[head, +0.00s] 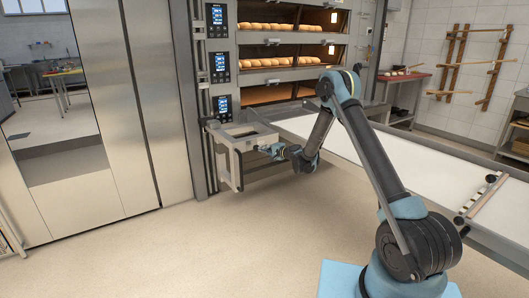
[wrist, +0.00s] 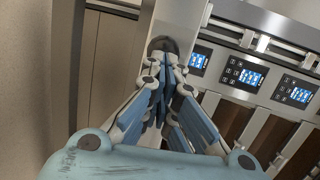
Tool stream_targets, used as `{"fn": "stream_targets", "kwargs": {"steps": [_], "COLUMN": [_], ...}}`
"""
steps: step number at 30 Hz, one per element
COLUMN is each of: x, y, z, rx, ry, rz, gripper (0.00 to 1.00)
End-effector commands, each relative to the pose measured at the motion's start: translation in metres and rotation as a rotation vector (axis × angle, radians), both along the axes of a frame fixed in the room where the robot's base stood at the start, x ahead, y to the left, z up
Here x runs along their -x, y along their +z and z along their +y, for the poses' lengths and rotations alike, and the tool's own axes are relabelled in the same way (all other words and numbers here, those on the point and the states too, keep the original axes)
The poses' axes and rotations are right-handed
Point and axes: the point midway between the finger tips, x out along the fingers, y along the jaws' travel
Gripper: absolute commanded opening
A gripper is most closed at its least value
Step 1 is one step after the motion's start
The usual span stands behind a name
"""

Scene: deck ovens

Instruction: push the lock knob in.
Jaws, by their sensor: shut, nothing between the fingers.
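The lock knob (wrist: 162,44) is a dark round piece on a pale metal upright in the wrist view. My gripper (wrist: 160,82) is shut and empty, with its blue and grey fingers pointing at the knob and covering its lower part. I cannot tell whether the fingertips touch it or how far in the knob sits. In the head view my gripper (head: 267,150) is at the right side of a pale metal frame (head: 238,168) in front of the ovens. The knob cannot be made out there.
The deck oven (head: 290,62) holds several loaves, with control panels (head: 220,62) on its left. A long white loader belt (head: 385,160) runs to the right of my gripper. Steel cabinet doors (head: 150,90) stand at left. The floor (head: 180,255) in front is clear.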

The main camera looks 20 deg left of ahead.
Motion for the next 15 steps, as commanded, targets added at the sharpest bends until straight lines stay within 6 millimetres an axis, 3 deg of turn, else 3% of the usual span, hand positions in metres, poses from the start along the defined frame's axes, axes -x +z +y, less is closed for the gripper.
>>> {"fn": "stream_targets", "kwargs": {"steps": [7, 15], "x": [-0.017, -0.020], "y": [0.000, 0.000], "z": [0.020, 0.023], "rx": [0.000, -0.001], "ry": [0.000, -0.001], "rz": [0.000, -0.001], "gripper": [0.00, 0.00]}}
